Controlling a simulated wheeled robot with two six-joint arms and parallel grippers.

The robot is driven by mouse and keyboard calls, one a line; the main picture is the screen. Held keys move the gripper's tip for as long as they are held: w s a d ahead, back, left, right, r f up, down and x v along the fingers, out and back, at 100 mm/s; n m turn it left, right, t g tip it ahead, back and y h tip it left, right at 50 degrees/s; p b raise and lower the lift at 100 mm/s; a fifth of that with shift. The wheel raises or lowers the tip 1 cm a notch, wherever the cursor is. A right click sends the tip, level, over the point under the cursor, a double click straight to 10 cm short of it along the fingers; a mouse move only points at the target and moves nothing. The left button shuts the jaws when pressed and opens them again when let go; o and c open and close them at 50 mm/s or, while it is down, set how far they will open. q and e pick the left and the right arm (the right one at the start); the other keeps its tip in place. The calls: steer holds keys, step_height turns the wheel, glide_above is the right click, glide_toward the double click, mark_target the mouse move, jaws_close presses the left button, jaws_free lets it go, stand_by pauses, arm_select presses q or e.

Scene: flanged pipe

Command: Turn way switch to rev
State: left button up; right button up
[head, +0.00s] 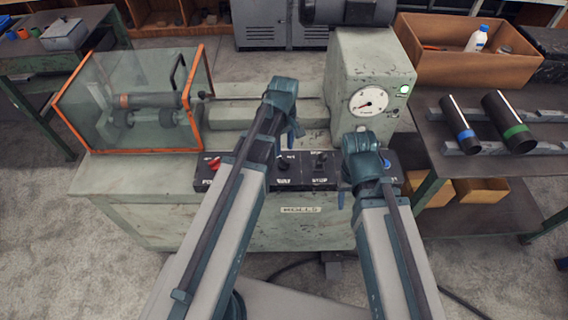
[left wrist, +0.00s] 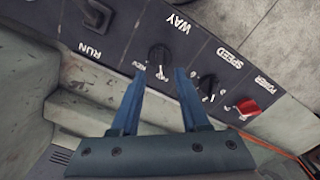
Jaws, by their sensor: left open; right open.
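The WAY switch is a round black knob (left wrist: 158,56) on the dark control panel (left wrist: 205,45), seen upside down in the left wrist view. A small REV label sits just left of it there. Its pointer direction is too small to tell. My left gripper (left wrist: 160,76) is open and empty, its two blue fingertips apart just below the knob in that view, not visibly touching it. In the head view my left gripper (head: 293,132) is above the panel, and the WAY knob (head: 283,165) shows beside my arm. My right gripper (head: 343,199) is open at the panel's right, partly hidden by its arm.
The machine has a gauge (head: 368,102) and an orange-framed guard (head: 130,100). Pipes (head: 508,120) lie on the right bench.

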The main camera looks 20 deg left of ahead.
mark_target(284, 160)
arm_select(q)
step_height(284, 160, down, 6)
steer(key=b, duration=0.4)
steer(key=shift+b, duration=0.4)
steer(key=shift+r, duration=0.1)
jaws_close()
